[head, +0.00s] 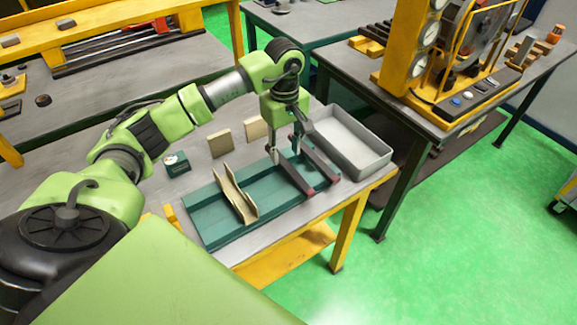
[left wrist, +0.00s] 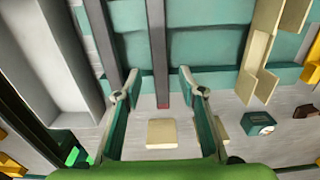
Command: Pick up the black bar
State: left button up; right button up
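Two long dark bars with reddish ends lie across the right part of the teal tray (head: 205,213). One is the left black bar (head: 293,178) and the other is the right black bar (head: 321,167). My left gripper (head: 285,151) points down over the far ends of the bars. In the left wrist view its fingers (left wrist: 158,82) are spread, with one black bar (left wrist: 157,45) showing between the fingertips and the other black bar (left wrist: 104,40) outside them to the left. No contact with a bar is visible. My right gripper is not in view.
A grey bin (head: 372,162) stands right of the tray. A beige angled piece (head: 234,192) sits on the tray left of the bars. Two pale blocks (head: 220,144) and a small dial box (head: 177,164) stand behind the tray. A yellow machine (head: 405,60) is on another table.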

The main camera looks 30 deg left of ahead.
aim_at(286, 164)
pick_arm(q)
notch_tip(286, 164, down, 4)
jog(key=shift+s+d+r+p, duration=0.15)
jog(key=shift+r+p, duration=0.1)
jog(key=shift+p, duration=0.4)
jog(key=shift+f, duration=0.25)
grip_shut()
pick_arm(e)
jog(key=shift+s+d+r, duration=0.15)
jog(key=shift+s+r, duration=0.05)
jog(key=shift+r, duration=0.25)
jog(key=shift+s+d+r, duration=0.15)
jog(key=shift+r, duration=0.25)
